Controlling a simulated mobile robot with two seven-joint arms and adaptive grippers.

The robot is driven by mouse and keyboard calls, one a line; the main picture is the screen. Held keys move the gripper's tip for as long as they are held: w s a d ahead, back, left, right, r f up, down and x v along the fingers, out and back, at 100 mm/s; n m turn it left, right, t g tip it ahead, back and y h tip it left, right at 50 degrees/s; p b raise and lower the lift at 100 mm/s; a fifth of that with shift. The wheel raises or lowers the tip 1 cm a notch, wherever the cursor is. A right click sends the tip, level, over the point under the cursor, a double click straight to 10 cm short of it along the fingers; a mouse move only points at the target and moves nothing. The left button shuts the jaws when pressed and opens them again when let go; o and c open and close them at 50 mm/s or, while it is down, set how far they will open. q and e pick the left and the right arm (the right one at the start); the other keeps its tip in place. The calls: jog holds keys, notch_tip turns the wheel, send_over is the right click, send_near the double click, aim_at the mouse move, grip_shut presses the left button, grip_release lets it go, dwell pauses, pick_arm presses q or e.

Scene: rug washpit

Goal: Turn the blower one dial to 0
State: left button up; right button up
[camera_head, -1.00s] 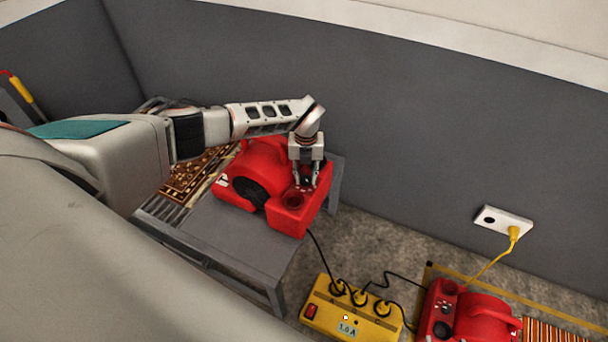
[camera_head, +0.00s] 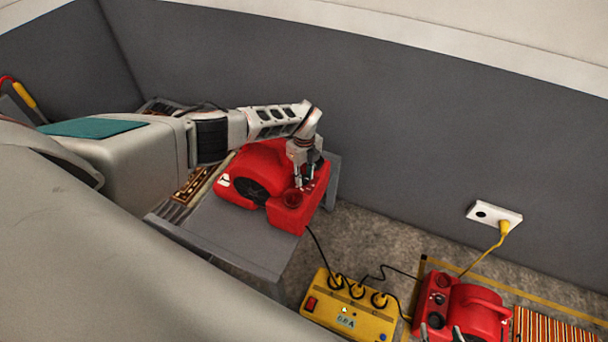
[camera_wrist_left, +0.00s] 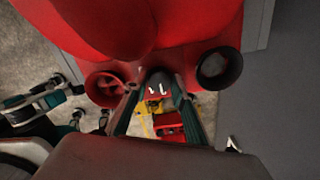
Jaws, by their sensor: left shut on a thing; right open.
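A red blower (camera_head: 262,168) stands on a grey stand, its control end facing right and toward me. My left gripper (camera_head: 305,184) points down at its top, with the fingers on a small dark dial between two round openings. In the left wrist view the dial (camera_wrist_left: 157,82), with white marks, sits between the fingertips of the gripper (camera_wrist_left: 158,95), which is shut on it. The dial's setting cannot be read. A second red blower (camera_head: 478,310) is on the floor at the lower right. My right gripper (camera_head: 441,333) is open at the bottom edge beside it, partly cut off.
A yellow power box (camera_head: 322,318) with a red switch, several plugs and a small display (camera_head: 346,322) lies on the floor. Black cables run from it. The grey stand (camera_head: 225,235) has bare room in front. A white wall socket (camera_head: 494,213) holds a yellow plug.

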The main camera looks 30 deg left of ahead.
aim_at(304, 178)
dwell(0.4)
pick_arm(q)
jog(key=o, duration=1.1)
jog(key=shift+r, duration=0.1)
jog(key=shift+w+r, duration=0.1)
jog(key=shift+r, duration=0.15)
notch_tip(304, 178, up, 11)
jog(key=shift+r, duration=0.15)
